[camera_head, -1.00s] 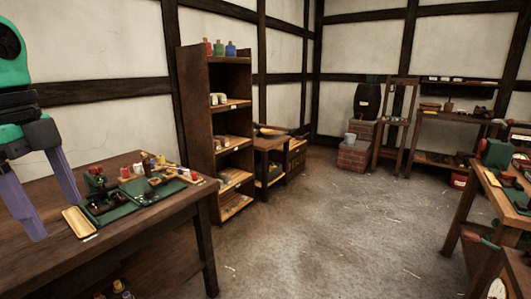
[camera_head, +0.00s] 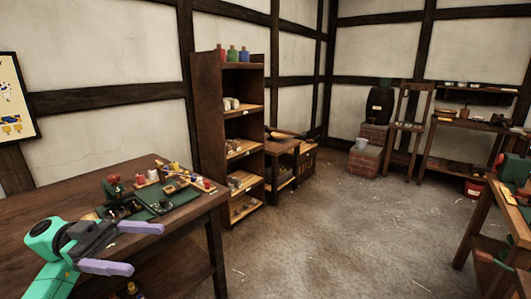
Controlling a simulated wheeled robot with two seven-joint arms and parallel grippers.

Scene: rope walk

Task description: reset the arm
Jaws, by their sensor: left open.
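My left gripper (camera_head: 148,249) is at the lower left of the head view, in front of the near edge of the wooden workbench (camera_head: 50,213). Its two purple fingers point to the right and are spread apart, with nothing between them. The green and dark grey wrist part behind it hides some of the bench. My right gripper does not show.
Green mats (camera_head: 160,201) with spools and small tools lie on the bench. A tall shelf (camera_head: 206,130) with colored bottles stands behind it. A brick stack (camera_head: 364,163) and barrel (camera_head: 379,106) are at the back. Another bench (camera_head: 480,225) is at right. The floor between is clear.

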